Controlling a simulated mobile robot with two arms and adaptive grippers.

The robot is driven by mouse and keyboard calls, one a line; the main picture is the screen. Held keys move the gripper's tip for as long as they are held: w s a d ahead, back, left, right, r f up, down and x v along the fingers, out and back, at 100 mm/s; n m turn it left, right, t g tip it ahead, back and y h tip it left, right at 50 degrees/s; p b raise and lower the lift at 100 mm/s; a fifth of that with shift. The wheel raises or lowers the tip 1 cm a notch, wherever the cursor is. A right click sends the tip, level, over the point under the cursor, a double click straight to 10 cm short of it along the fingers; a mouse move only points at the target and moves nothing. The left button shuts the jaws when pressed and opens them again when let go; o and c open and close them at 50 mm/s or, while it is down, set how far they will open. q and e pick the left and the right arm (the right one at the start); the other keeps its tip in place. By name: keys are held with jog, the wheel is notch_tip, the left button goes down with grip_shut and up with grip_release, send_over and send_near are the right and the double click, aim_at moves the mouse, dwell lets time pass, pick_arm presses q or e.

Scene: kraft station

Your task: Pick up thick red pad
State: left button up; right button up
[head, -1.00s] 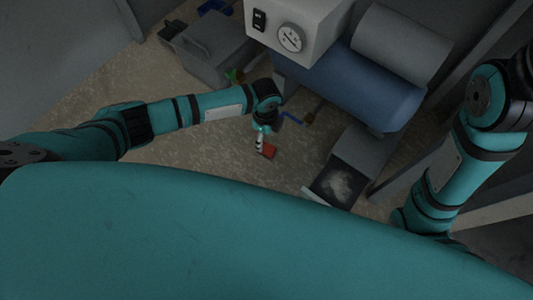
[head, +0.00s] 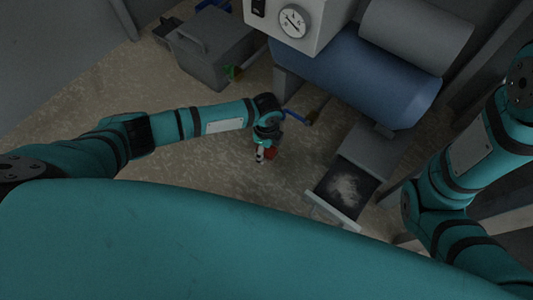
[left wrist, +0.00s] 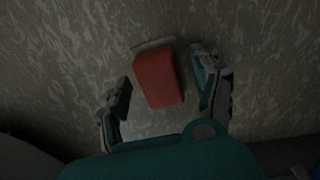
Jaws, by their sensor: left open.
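The thick red pad (left wrist: 158,80) lies on the floor in the left wrist view, a small red block with rounded edges. In the head view the red pad (head: 271,154) shows only partly beside my left gripper (head: 261,155), which hides some of it. In the left wrist view my left gripper (left wrist: 165,92) is open, with one finger on each side of the pad's near part. A gap shows between each finger and the pad. My right gripper is not in view; only the right arm shows at the right of the head view.
A blue tank machine (head: 360,75) with a gauge stands behind the pad. A blue-handled item (head: 296,117) lies near the gripper. A dark tray (head: 345,188) is at the right.

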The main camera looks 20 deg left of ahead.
pick_arm(q)
jog(key=shift+r, duration=0.1)
jog(key=c, duration=1.2)
jog(key=shift+c, duration=0.2)
